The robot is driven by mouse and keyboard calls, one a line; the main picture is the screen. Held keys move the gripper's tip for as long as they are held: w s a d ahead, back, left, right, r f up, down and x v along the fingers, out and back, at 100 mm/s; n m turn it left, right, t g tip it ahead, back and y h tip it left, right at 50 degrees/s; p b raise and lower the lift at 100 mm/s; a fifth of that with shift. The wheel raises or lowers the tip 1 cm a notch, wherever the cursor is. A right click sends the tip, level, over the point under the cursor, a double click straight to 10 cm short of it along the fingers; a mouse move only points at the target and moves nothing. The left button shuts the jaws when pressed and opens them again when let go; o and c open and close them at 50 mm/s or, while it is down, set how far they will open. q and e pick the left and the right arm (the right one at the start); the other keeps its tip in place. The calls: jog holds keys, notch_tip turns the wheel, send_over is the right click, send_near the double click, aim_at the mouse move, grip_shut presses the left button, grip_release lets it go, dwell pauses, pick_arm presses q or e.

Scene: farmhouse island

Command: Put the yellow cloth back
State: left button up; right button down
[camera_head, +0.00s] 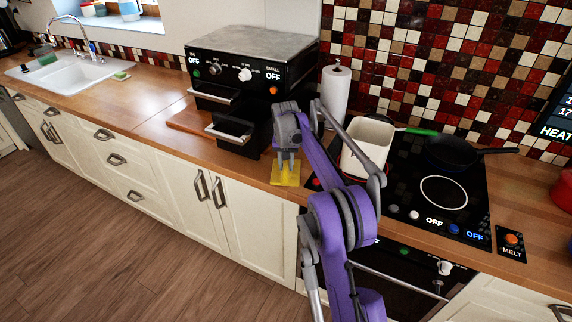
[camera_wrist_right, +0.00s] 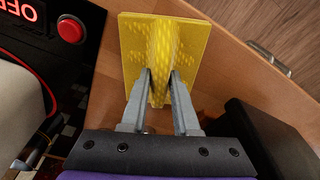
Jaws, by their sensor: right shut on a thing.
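The yellow cloth (camera_head: 285,176) is at the counter's front edge, between the black oven and the cooktop. It also shows in the right wrist view (camera_wrist_right: 190,45), where its middle is pinched up into a ridge and its sides spread flat. My right gripper (camera_head: 288,160) points down onto it. In the wrist view my right gripper's fingers (camera_wrist_right: 160,88) are shut on that ridge. I cannot tell whether the cloth still touches the counter. My left gripper is not in view.
The black oven (camera_head: 250,75) stands left of the cloth, with a wooden board (camera_head: 190,122) beside it. A paper towel roll (camera_head: 335,92), a white container (camera_head: 368,140) and the cooktop (camera_head: 465,185) with a pan (camera_head: 452,150) are nearby. Counter (camera_head: 135,105) toward the sink (camera_head: 65,75) is mostly clear.

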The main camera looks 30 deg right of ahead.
aim_at(286, 167)
jog(key=c, duration=0.7)
grip_release()
jog(key=shift+f, duration=0.1)
jog(key=shift+o, duration=0.2)
notch_tip(286, 167, up, 12)
jog(key=s+a+p, duration=0.1)
jog(key=s+a+r+n+t, duration=0.1)
jog(key=s+a+r+n, duration=0.15)
jog(key=s+a, duration=0.55)
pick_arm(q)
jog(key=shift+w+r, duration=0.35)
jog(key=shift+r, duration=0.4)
pick_arm(e)
jog(key=s+a+f+n+t, duration=0.1)
jog(key=s+a+f, duration=0.3)
jog(key=s, duration=0.4)
jog(key=s+a+f+n+t, duration=0.1)
jog(key=s+a+f, duration=0.3)
jog(key=s, duration=0.5)
jog(key=s+a+f+n+t+y, duration=0.1)
jog(key=s+a+f+n, duration=0.2)
jog(key=s+a, duration=0.4)
jog(key=shift+s+a+f, duration=0.3)
jog(key=shift+s+f, duration=0.55)
jog(key=shift+s, duration=0.1)
